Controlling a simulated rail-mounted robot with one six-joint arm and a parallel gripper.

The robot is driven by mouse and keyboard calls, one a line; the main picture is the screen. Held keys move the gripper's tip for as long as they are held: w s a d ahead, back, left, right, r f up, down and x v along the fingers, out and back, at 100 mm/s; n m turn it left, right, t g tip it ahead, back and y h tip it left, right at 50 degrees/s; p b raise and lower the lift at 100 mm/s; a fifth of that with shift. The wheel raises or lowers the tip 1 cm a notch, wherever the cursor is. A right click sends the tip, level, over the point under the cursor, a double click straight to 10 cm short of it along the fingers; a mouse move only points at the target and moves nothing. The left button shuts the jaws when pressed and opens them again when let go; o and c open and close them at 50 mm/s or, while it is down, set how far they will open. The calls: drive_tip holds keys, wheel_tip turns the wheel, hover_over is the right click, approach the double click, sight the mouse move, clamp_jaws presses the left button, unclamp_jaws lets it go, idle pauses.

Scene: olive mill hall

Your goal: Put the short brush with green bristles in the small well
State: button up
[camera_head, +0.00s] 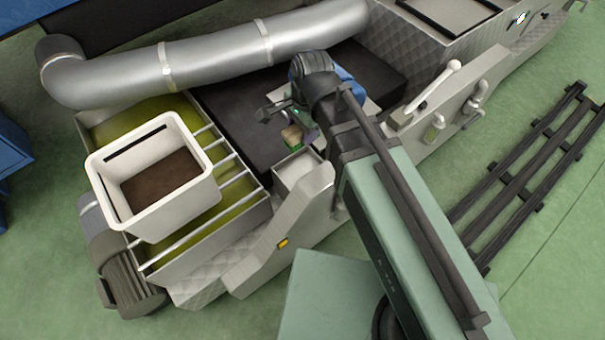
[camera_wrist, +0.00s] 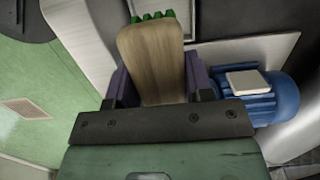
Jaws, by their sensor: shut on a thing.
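The short brush (camera_wrist: 152,62) has a pale wooden body and green bristles, which show at its far end in the wrist view. My gripper (camera_wrist: 160,80) is shut on the wooden body, with a dark purple finger on each side. In the head view the brush (camera_head: 292,136) hangs below my gripper (camera_head: 301,127), its green bristles facing down. The small well (camera_head: 298,171) is a pale, open square box just below the brush in the picture. The brush appears above and apart from it. My arm covers part of the area to the right.
A white bin (camera_head: 203,194) with dark contents stands on the left over an olive-green trough. A thick silver pipe (camera_head: 215,55) runs behind. A blue motor (camera_wrist: 262,97) sits right beside my gripper. A dark flat surface (camera_head: 240,122) lies left of the gripper.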

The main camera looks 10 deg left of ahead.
wheel_tip(320, 180, down, 19)
drive_tip(key=b, duration=1.6)
drive_tip(key=shift+r+b, duration=0.2)
drive_tip(key=shift+b, duration=0.1)
drive_tip(key=shift+r, duration=0.25)
drive_tip(key=shift+f, duration=0.15)
drive_tip(key=o, duration=1)
drive_tip(key=shift+c, duration=0.2)
wheel_tip(320, 180, up, 12)
drive_tip(key=w+p, duration=0.1)
drive_tip(key=p, duration=1.1)
drive_tip(key=shift+d+r, duration=0.2)
drive_tip(key=shift+d, duration=0.25)
drive_tip(key=shift+w+f, duration=0.1)
